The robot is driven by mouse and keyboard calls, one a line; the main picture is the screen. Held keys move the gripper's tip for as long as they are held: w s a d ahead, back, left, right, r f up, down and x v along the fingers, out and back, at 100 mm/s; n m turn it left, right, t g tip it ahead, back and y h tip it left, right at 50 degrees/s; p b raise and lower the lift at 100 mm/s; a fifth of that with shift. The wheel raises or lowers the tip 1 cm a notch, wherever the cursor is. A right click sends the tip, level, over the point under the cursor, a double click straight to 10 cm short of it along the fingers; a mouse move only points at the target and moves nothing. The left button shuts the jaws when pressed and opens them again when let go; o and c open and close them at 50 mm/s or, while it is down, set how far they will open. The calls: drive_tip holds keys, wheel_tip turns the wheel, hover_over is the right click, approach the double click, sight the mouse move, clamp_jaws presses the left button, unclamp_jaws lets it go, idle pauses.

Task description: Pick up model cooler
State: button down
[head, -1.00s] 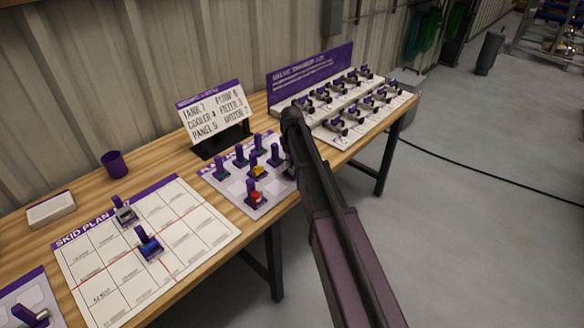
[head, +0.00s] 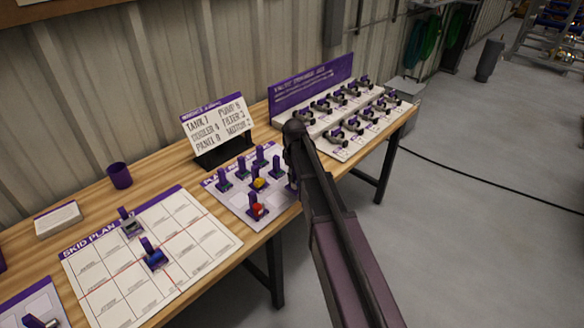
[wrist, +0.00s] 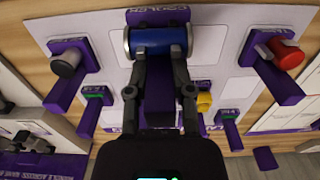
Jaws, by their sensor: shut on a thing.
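In the wrist view my gripper (wrist: 159,75) is shut on the purple upright handle (wrist: 159,105) of a blue cylindrical model (wrist: 158,41) with silver ends. In the head view my arm hides the gripper and the held model at the right side of the same board (head: 226,203).
Around it stand a red model (wrist: 287,55), a grey one (wrist: 67,62), a yellow one (wrist: 204,102) and small green ones (wrist: 97,94). A skid plan (head: 195,235) holds a grey model (head: 131,226) and a blue one (head: 154,258). A sign (head: 216,128) and valve rack (head: 312,88) stand behind.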

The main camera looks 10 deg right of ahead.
drive_tip(key=s+a, duration=0.1)
drive_tip(key=s, duration=0.9)
drive_tip(key=shift+s+r+p, duration=0.25)
drive_tip(key=shift+r+p, duration=0.2)
drive_tip(key=shift+d, duration=0.1)
idle(0.4)
